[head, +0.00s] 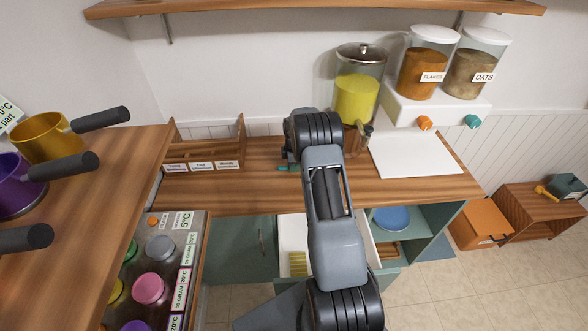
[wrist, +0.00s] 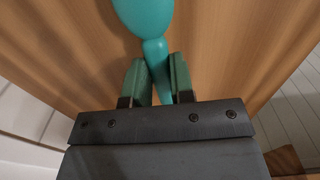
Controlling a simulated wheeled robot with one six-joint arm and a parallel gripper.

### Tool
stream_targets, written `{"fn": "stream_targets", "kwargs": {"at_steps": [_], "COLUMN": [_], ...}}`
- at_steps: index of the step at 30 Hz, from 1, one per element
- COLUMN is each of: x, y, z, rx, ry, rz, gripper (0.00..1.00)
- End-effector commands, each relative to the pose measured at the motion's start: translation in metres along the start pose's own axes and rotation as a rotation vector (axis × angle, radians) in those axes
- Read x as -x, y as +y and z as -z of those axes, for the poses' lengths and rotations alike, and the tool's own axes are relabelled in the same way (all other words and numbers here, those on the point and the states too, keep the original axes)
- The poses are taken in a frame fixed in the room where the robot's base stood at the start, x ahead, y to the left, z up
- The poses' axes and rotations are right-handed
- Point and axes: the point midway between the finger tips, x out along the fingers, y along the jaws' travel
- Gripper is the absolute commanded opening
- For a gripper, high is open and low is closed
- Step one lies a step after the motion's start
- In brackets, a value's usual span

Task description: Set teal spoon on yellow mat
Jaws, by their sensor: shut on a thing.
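The teal spoon (wrist: 146,17) is held by its handle between the green pads of my gripper (wrist: 159,78) in the wrist view. Its bowl points to the top of that view and is cut off by the edge, over a wooden surface. In the head view a small teal piece (head: 284,168) shows at the left of my wrist, over the wooden counter; the arm hides the rest of the spoon and the fingers. I cannot tell whether the spoon touches the counter. I cannot make out a yellow mat in either view.
A wooden rack with labels (head: 203,166) stands left of my wrist on the counter (head: 235,192). A yellow-filled dispenser (head: 356,95) and a white board (head: 415,155) are to the right. Below, an open drawer (head: 292,232) holds yellow items. Pots (head: 42,140) stand far left.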

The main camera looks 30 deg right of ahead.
Motion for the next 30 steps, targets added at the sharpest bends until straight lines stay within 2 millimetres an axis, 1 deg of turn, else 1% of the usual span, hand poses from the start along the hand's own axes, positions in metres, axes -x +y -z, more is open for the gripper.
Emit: {"fn": "stream_targets", "kwargs": {"at_steps": [1,3,10,15,16,21,23,30], "x": [-0.0090,-0.0128,-0.0119,-0.0171,-0.0153,-0.0150,-0.0150,-0.0142], "y": [0.0000,0.0001,0.0002,0.0001,0.0001,0.0000,0.0000,0.0001], "z": [0.0002,0.0003,0.0002,0.0001,0.0001,0.0000,0.0000,0.0000], "rx": [0.000,0.000,0.000,0.000,0.000,0.000,0.000,0.000], "ry": [0.000,0.000,0.000,0.000,0.000,0.000,0.000,0.000], "rz": [0.001,0.000,-0.001,-0.001,-0.001,-0.001,-0.001,-0.001], "gripper": [0.00,0.00,0.00,0.00,0.25,0.41,0.47,0.48]}}
